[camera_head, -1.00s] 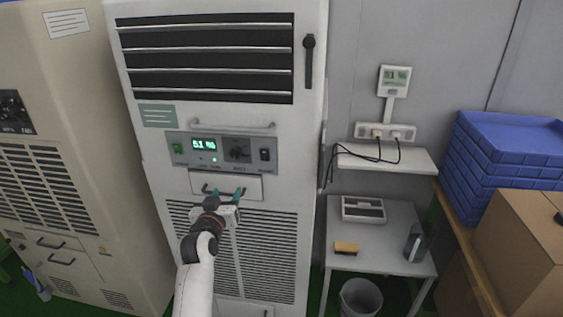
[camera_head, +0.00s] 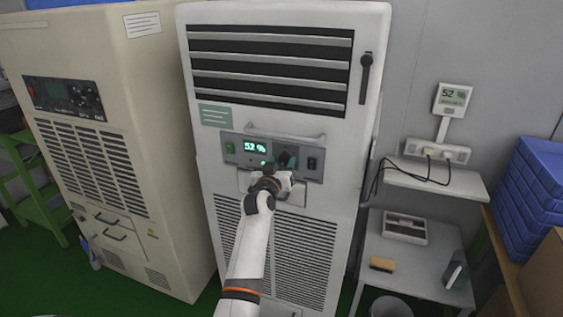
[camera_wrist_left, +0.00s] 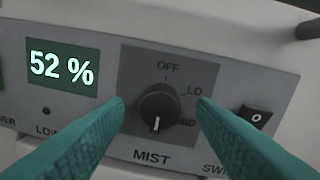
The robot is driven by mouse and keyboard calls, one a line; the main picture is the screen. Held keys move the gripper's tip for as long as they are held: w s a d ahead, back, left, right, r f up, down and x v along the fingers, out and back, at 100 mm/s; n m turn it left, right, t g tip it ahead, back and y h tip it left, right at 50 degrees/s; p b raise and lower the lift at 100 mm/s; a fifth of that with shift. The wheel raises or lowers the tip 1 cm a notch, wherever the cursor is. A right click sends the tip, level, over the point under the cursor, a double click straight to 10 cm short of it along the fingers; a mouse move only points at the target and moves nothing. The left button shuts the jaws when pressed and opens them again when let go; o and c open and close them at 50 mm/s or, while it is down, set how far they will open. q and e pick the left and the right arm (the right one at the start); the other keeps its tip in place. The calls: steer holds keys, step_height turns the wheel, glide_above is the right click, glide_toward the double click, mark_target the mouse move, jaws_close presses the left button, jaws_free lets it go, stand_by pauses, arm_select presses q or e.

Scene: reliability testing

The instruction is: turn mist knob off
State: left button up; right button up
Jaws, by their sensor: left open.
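The mist knob (camera_wrist_left: 158,101) is a black round dial on a grey square plate marked OFF, LO and MID, with MIST below it. Its white pointer line faces down, away from OFF at the top. My left gripper (camera_wrist_left: 160,106) is open, with one teal finger to each side of the knob in the left wrist view; I cannot tell whether they touch it. In the head view my left gripper (camera_head: 281,161) is at the control panel (camera_head: 303,176) and partly covers the knob. The display (camera_wrist_left: 62,67) reads 52 %. My right gripper is not in view.
A black rocker switch (camera_wrist_left: 254,117) is right of the knob. A bar handle (camera_head: 285,136) runs above the panel on the white cabinet (camera_head: 206,170). A beige cabinet (camera_head: 165,190) stands left. A small table (camera_head: 418,266) and wall shelf (camera_head: 437,180) are right.

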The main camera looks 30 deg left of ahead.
arm_select(q)
steer(key=shift+w+a, duration=0.1)
steer(key=shift+w, duration=0.15)
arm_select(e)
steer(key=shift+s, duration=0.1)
arm_select(q)
steer(key=c, duration=0.8)
steer(key=shift+c, duration=0.9)
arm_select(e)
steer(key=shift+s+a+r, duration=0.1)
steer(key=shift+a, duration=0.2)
